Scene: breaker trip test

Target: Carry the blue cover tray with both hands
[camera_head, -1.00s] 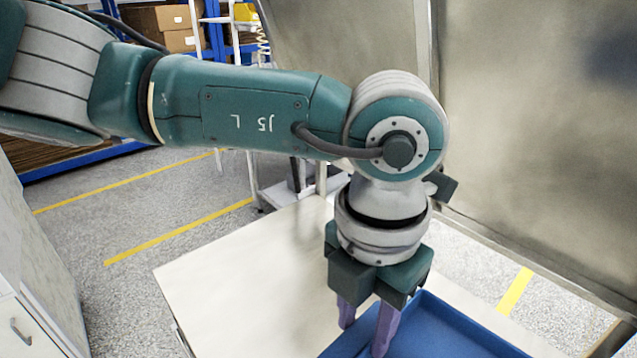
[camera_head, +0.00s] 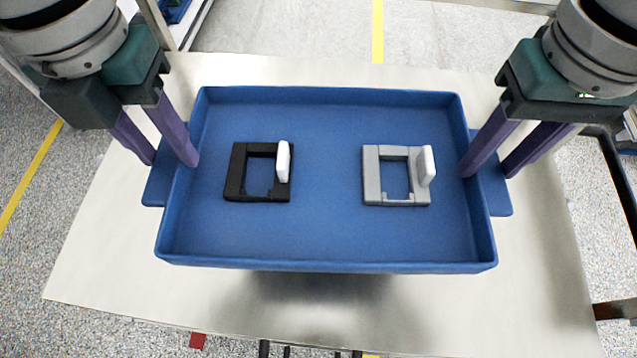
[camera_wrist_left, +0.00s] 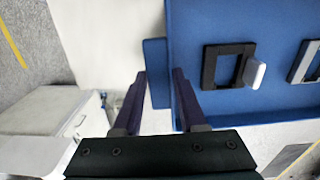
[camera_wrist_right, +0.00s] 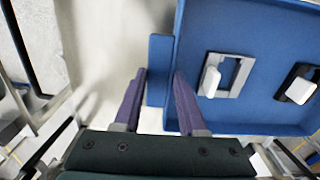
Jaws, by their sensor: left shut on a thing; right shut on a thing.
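The blue cover tray (camera_head: 320,235) is in the middle of the head view, above the pale table, with a shadow below its near side. A black frame with a white tab (camera_head: 236,177) lies in its left half. A grey frame with a light tab (camera_head: 371,180) lies in its right half. My left gripper (camera_head: 170,163) is shut on the tray's left side, its fingers either side of the left wall and handle (camera_wrist_left: 157,72). My right gripper (camera_head: 487,172) is shut on the right side in the same way, at the right handle (camera_wrist_right: 158,70).
The pale table (camera_head: 90,270) extends around and below the tray. Speckled floor with yellow lines (camera_head: 378,30) lies beyond it. A dark bar (camera_head: 612,170) stands off the table's right edge. A small red thing (camera_head: 197,341) shows at the near edge.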

